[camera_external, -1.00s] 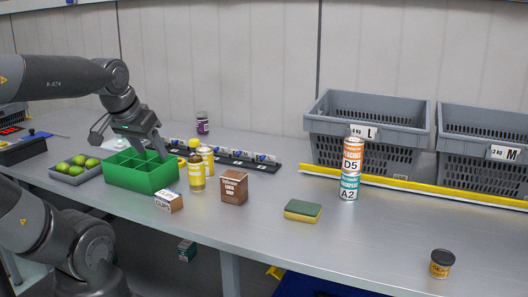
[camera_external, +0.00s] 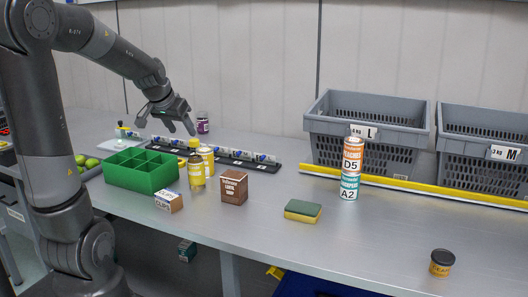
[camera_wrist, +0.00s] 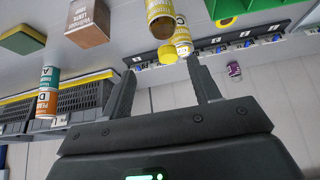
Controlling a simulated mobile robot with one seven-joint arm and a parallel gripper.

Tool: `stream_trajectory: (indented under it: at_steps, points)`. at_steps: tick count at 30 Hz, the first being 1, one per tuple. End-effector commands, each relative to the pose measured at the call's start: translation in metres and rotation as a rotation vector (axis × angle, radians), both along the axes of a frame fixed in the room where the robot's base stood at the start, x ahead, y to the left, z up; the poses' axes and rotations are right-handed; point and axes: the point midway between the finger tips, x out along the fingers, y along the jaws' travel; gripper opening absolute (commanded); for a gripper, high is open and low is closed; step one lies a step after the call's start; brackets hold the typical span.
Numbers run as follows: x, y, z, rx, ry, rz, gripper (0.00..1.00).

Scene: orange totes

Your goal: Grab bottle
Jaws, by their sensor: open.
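A green divided box (camera_external: 142,184), a small carton (camera_external: 169,201), a brown box (camera_external: 234,187) and a sponge (camera_external: 303,211) surround the bottle. A black rail (camera_external: 235,160) runs behind. Stacked cans (camera_external: 350,170) and grey baskets (camera_external: 365,140) stand right. The front right table is mostly clear.

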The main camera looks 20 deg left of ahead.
Motion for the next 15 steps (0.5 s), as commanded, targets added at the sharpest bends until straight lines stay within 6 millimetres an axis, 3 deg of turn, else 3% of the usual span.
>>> stream_trajectory:
  at_steps: [6,15]
  points:
    - [0.025,0.015,-0.013,0.005,-0.008,0.008,0.56]
    - [0.046,0.015,-0.045,0.006,-0.007,0.007,0.56]
